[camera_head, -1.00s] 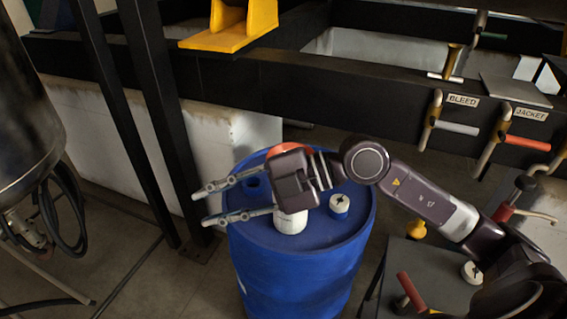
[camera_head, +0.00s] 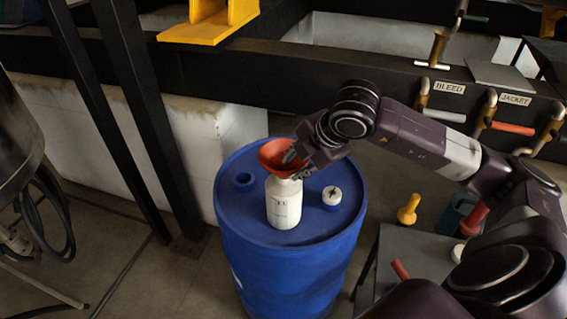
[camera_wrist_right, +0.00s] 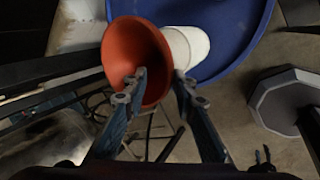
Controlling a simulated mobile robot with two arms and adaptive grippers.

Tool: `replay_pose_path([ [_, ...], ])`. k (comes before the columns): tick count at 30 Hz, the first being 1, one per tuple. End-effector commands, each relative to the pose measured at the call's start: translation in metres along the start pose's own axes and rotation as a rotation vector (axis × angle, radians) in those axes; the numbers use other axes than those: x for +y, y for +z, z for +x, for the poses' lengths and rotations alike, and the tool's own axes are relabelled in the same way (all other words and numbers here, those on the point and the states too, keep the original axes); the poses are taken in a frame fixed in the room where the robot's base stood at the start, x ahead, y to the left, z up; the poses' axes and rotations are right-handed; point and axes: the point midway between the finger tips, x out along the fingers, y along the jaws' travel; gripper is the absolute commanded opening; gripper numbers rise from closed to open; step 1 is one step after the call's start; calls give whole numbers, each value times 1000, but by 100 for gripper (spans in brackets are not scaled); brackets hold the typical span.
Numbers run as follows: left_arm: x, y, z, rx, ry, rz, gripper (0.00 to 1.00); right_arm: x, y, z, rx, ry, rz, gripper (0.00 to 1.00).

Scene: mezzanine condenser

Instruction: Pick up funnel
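The red-orange funnel (camera_head: 273,155) stands wide end up at the top of a white bottle (camera_head: 284,205) on a blue drum (camera_head: 290,262). It appears to sit in the bottle's mouth, but the joint is hidden. My right gripper (camera_head: 291,166) is at the funnel's right side. In the right wrist view, the fingers of the gripper (camera_wrist_right: 160,82) are apart. One fingertip overlaps the bowl of the funnel (camera_wrist_right: 130,45), and the other is outside its rim, near the bottle (camera_wrist_right: 187,47). I cannot tell whether either finger touches. My left gripper is out of view.
A white-topped cap or small jar (camera_head: 332,196) stands on the drum, right of the bottle. A grey table (camera_head: 418,255) with a red-handled item is at the right; a yellow object (camera_head: 409,210) is near it. Black posts and a beam with labelled valves (camera_head: 448,113) lie behind.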

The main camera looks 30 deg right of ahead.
Motion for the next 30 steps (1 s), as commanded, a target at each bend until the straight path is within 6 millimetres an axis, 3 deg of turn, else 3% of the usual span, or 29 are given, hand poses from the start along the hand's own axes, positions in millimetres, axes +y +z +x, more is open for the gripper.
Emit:
replay_pose_path([
  [1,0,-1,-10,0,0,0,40,-1,0,4,2,-8,1,25],
  [7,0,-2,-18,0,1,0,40,-1,0,29,3,-2,0,25],
  [15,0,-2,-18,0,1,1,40,-2,0,34,2,0,-2,25],
  [22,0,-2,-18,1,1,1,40,-2,0,34,2,0,-1,1],
  [30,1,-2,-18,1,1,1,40,-2,0,33,2,0,-1,0],
])
